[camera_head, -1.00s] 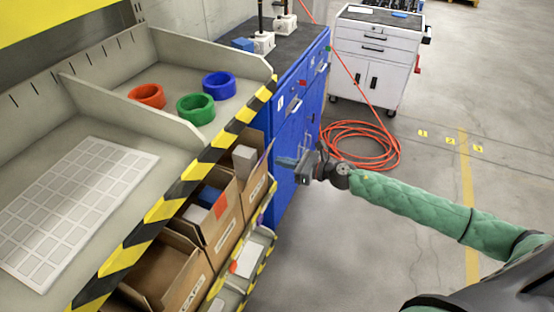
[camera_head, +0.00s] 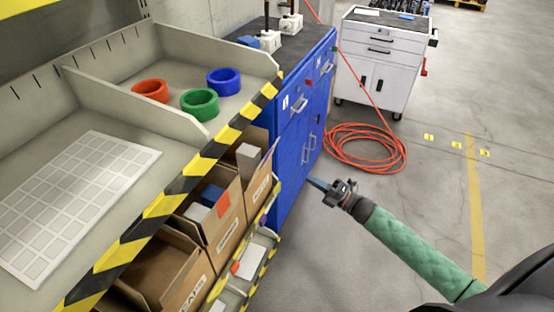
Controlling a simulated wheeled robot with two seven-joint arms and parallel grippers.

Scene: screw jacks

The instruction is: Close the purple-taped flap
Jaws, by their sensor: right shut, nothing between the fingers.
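Several open cardboard boxes stand in a row on the shelf below the striped edge. The farthest box (camera_head: 258,187) holds a grey block (camera_head: 248,157). A flap (camera_head: 270,153) with a thin purplish edge stands up at its right side; it is small and partly seen edge-on. The middle box (camera_head: 228,232) has a red-taped flap (camera_head: 223,205) and a blue and a white item inside. My right gripper (camera_head: 318,183) is shut and empty, in the air right of the farthest box and apart from it. My left gripper is not in view.
The upper shelf holds red (camera_head: 150,91), green (camera_head: 200,104) and blue (camera_head: 223,82) rings and a white grid sheet (camera_head: 75,200). A blue cabinet (camera_head: 300,130) stands just behind the boxes. An orange hose (camera_head: 365,150) lies coiled on the floor.

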